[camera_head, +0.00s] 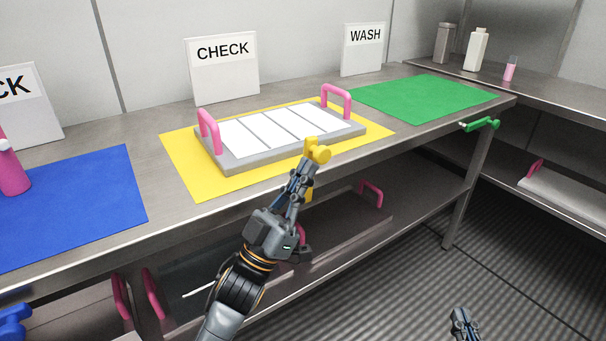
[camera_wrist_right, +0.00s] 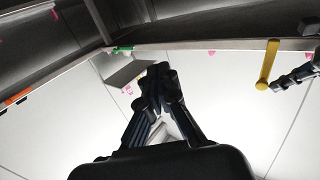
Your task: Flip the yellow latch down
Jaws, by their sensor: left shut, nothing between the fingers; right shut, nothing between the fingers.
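The yellow latch (camera_head: 318,152) is at the front edge of the counter, just in front of the yellow mat. A lower yellow part shows beside my left gripper's fingers, which hide the middle, so its exact angle is unclear. In the right wrist view the latch (camera_wrist_right: 267,66) is a yellow bar extending from the counter rail. My left gripper (camera_head: 306,168) is shut and empty, its tips close against the latch; contact is unclear. My right gripper (camera_head: 459,318) is low at the bottom right, away from the latch. It is shut and empty in its wrist view (camera_wrist_right: 157,75).
A grey tray with pink handles (camera_head: 230,162) stands on the yellow mat (camera_head: 180,170). A green latch (camera_head: 481,124) is at the right counter edge, and a blue one (camera_head: 14,322) at bottom left. More trays sit on the lower shelf (camera_head: 415,195). The floor at right is open.

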